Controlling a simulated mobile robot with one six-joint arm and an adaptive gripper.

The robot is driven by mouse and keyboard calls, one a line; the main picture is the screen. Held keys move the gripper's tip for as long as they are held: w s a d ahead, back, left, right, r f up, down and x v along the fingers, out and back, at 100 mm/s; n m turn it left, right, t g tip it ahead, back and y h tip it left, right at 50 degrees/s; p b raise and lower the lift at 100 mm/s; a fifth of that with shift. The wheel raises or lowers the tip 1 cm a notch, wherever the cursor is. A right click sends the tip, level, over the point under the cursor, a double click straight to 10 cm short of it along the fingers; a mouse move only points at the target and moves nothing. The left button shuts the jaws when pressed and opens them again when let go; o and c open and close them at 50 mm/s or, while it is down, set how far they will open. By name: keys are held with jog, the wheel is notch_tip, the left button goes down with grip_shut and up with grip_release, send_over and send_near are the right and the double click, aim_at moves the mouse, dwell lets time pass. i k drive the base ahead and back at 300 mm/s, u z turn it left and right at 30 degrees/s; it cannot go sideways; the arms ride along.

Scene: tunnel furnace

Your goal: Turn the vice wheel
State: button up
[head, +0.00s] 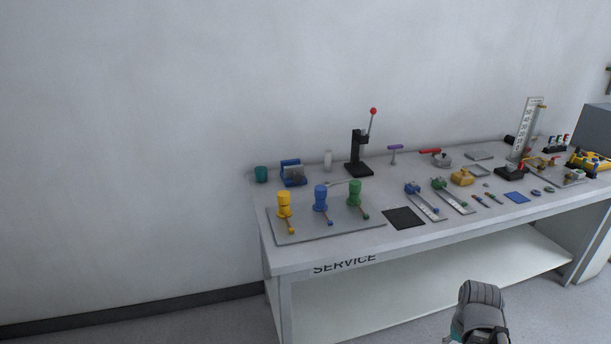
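A small blue and grey device (292,173) that looks like the vice stands at the back left of the service bench, beside a teal cup. It is small in this view, and I cannot make out its wheel clearly. A grey ribbed part of my arm shows at the bottom edge of the head view, right of the middle, in front of the bench and well apart from the device. No gripper fingers can be seen.
The teal cup (261,174) and a black lever press with a red knob (358,153) flank the device. A grey plate (330,227) with yellow, blue and green valves lies in front. Several tools fill the bench's right side. The wall is behind.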

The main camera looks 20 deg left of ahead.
aim_at(297, 177)
jog(key=u, duration=0.3)
jog(key=i, duration=0.55)
jog(key=u, duration=0.45)
